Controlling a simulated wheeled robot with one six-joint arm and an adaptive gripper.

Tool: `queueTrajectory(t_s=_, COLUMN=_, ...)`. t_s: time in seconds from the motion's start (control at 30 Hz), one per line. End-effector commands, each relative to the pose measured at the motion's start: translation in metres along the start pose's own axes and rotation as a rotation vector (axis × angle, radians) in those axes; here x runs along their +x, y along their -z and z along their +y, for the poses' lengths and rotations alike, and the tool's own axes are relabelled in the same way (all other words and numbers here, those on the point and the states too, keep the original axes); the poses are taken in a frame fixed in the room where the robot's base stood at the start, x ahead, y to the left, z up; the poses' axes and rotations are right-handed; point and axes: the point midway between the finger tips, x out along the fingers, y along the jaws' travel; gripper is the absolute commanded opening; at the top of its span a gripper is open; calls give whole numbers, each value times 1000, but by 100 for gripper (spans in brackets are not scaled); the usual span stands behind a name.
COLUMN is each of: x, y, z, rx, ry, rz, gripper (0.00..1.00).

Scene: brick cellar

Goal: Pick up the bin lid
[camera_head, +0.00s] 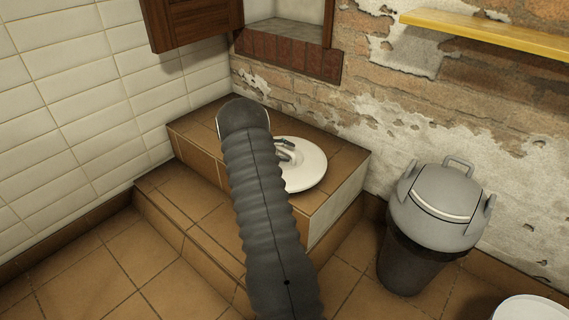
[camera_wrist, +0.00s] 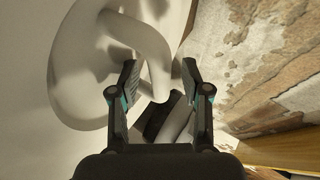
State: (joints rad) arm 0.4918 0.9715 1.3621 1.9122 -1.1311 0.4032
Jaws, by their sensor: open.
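A round white lid (camera_head: 308,168) with a raised loop handle lies on the tiled ledge. It fills the left of the wrist view (camera_wrist: 72,75), where its handle (camera_wrist: 150,45) curves down between my fingers. My gripper (camera_wrist: 158,75) is open, with one finger on each side of the handle. I cannot tell whether either finger touches it. In the head view, my gripper (camera_head: 285,150) shows only partly, over the lid, beside my arm. My arm hides the lid's left part.
A dark bin (camera_head: 408,265) with a grey handled lid (camera_head: 440,200) stands at the right by the brick wall. A white round object (camera_head: 530,308) is cut off at the lower right. The tiled ledge (camera_head: 195,135) steps down to open floor. A yellow shelf (camera_head: 490,34) juts out above.

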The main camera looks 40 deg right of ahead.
Motion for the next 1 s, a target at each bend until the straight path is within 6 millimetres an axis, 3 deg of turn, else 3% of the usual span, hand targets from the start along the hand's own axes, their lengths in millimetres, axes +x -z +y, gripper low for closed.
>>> queueTrajectory(t_s=0.13, x=0, y=0, z=0, rx=0, ry=0, rz=0, gripper=45)
queueTrajectory(t_s=0.3, x=0, y=0, z=0, rx=1, ry=0, rz=0, gripper=2)
queueTrajectory(t_s=0.33, x=0, y=0, z=0, rx=0, ry=0, rz=0, gripper=0)
queueTrajectory(t_s=0.77, x=-1, y=0, z=-1, rx=1, ry=0, rz=0, gripper=0)
queueTrajectory(t_s=1.0, x=-9, y=3, z=-14, rx=4, ry=1, rz=-1, gripper=0)
